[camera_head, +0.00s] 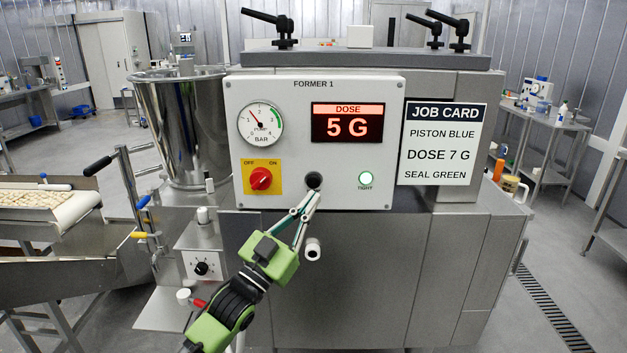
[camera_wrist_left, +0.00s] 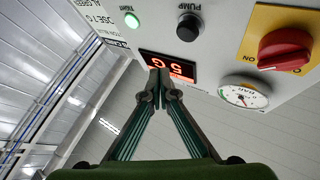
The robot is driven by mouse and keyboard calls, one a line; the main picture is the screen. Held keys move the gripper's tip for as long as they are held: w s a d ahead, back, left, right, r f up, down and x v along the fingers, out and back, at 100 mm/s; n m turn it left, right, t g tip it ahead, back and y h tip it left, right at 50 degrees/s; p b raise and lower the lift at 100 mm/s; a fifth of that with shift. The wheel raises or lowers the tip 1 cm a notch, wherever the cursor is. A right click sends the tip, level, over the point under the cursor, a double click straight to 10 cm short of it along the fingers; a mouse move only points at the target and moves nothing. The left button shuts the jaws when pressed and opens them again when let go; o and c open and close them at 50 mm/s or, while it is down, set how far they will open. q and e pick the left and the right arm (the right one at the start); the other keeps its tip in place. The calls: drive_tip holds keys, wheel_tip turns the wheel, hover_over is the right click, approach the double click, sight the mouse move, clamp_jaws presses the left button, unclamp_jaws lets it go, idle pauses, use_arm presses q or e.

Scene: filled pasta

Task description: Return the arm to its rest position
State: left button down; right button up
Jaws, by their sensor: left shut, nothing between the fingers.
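My left gripper (camera_head: 312,196) reaches up from below in front of the FORMER 1 panel (camera_head: 292,95). Its two green-grey fingers meet at the tips and hold nothing; they also show shut in the left wrist view (camera_wrist_left: 159,78). In the head view the tips overlap the area just under the black PUMP button (camera_head: 313,180). In the left wrist view that button (camera_wrist_left: 188,27) stands clear of the tips. I cannot tell the exact gap to the panel. The arm is extended from the lower left. My right gripper is not in view.
The dose display (camera_head: 347,122) reads 5 G; the job card (camera_head: 444,143) reads DOSE 7 G. A red switch (camera_head: 261,179) and lit green lamp (camera_head: 365,178) flank the button. A steel hopper (camera_head: 180,125) and a conveyor (camera_head: 75,209) stand left.

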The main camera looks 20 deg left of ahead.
use_arm(q)
drive_tip(key=w+a+f+n+g+y, duration=0.1)
drive_tip(key=a+f+n+g+y, duration=0.15)
drive_tip(key=f, duration=1.15)
drive_tip(key=a+f+n+g+y, duration=0.1)
drive_tip(key=a+f+g+y, duration=0.15)
drive_tip(key=f, duration=1.25)
drive_tip(key=s+f+g+y, duration=0.15)
drive_tip(key=s+f, duration=0.35)
drive_tip(key=f, duration=0.6)
drive_tip(key=s+f+g+y, duration=0.1)
drive_tip(key=s+f+g, duration=0.3)
drive_tip(key=f, duration=0.8)
drive_tip(key=s+f+n+g+b, duration=0.1)
drive_tip(key=s+f+g, duration=0.3)
drive_tip(key=s+f, duration=1.4)
drive_tip(key=s+f+g, duration=0.3)
drive_tip(key=s+f, duration=0.2)
drive_tip(key=s, duration=1.1)
drive_tip(key=s+d+f+g+y, duration=0.1)
drive_tip(key=s+f+g, duration=0.2)
drive_tip(key=s, duration=1.3)
wheel_tip(320, 180, down, 2)
drive_tip(key=shift+d+f, duration=0.2)
drive_tip(key=shift+f, duration=0.05)
